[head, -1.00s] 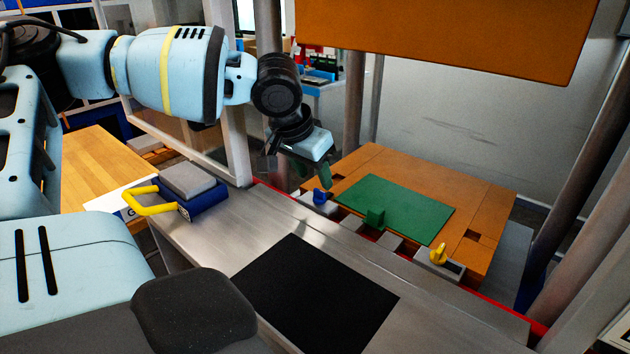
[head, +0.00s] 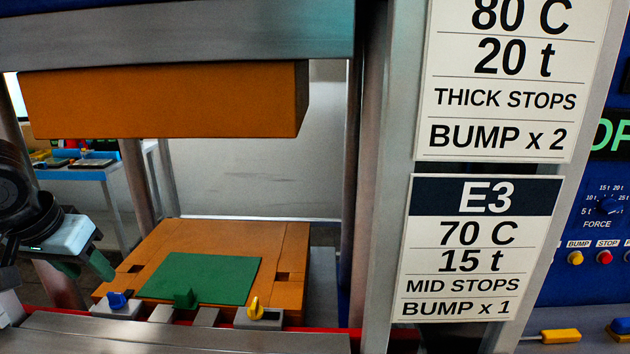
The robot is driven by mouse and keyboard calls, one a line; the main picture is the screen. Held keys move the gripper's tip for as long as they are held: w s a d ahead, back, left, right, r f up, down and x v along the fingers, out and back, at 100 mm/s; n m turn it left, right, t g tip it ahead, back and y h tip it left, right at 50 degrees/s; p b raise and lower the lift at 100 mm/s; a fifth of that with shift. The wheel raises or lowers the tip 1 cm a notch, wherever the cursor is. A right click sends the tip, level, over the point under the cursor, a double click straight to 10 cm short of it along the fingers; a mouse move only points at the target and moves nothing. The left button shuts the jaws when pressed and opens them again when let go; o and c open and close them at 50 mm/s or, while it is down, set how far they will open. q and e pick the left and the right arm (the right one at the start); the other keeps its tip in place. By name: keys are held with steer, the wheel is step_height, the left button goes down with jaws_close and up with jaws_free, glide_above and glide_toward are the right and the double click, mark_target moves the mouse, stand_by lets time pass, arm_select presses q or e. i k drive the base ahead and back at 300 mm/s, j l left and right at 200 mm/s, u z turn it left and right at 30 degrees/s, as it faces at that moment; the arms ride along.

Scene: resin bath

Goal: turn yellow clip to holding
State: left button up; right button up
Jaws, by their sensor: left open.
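The yellow clip (head: 255,309) is a small knob standing upright on a grey block at the front right of the lower orange platen (head: 212,236). A blue clip (head: 117,300) sits on a similar grey block at the front left. A green sheet (head: 208,276) lies on the platen, with a green block (head: 185,298) at its front edge. My left gripper (head: 84,267), with green fingers, is open and empty at the left, left of the platen and well away from the yellow clip. My right gripper is out of view.
An upper orange platen (head: 160,100) hangs above the lower one. A grey post (head: 385,180) with white signs (head: 480,250) stands to the right. A blue control panel (head: 590,255) is at far right. The space between the platens is clear.

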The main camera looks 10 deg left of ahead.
mark_target(255, 312)
steer(key=k, duration=1)
